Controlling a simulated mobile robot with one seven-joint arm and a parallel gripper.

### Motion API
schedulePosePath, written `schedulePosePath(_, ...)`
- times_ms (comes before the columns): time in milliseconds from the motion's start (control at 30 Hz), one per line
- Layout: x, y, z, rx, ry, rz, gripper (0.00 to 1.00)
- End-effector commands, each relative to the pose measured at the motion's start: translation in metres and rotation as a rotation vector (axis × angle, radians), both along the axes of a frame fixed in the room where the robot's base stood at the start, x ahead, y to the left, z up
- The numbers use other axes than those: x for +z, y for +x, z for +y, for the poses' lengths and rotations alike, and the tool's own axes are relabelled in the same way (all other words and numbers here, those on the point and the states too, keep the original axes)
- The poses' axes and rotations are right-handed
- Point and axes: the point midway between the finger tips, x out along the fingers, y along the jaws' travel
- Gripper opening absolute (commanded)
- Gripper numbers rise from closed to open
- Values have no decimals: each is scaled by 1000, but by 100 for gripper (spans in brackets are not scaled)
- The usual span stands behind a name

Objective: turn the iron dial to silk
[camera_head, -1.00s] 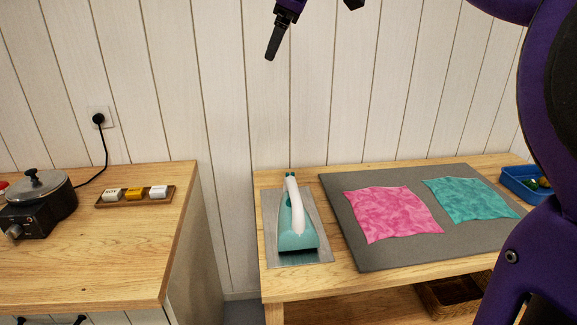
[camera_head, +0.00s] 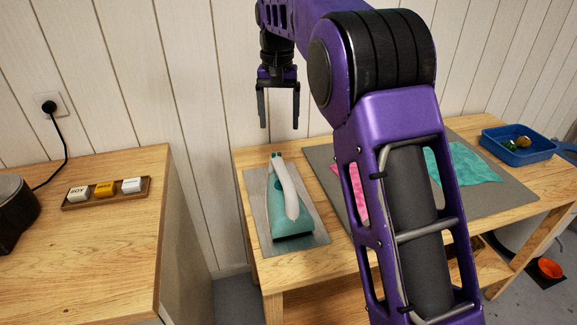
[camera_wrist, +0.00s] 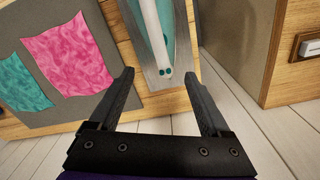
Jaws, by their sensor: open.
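The iron (camera_head: 288,205), teal with a white handle, rests on a grey metal plate (camera_head: 256,222) at the left end of the ironing table. Small teal round parts show at the far end of its handle; I cannot make out which is the dial or any marking on it. My gripper (camera_head: 279,127) is open and empty, fingers pointing down, above and behind the far end of the iron. In the wrist view, my gripper (camera_wrist: 162,88) has the handle end of the iron (camera_wrist: 163,45) between and beyond its fingertips, apart from them.
A grey mat (camera_head: 322,160) bears a pink cloth (camera_head: 360,195) and a teal cloth (camera_head: 458,165), partly hidden by my arm. A blue tray (camera_head: 520,158) stands at the far right. A left counter (camera_head: 90,255) holds a wooden tray (camera_head: 148,192) of small blocks. The wall is close behind.

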Motion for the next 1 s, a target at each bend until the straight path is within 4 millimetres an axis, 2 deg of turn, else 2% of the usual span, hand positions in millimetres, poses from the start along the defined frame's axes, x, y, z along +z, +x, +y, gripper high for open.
schedulePosePath(267,-29,0,-2,-41,8,26,81)
schedulePosePath(800,-143,0,-2,-38,9,24,81)
schedulePosePath(1000,-170,0,-2,-38,9,22,81)
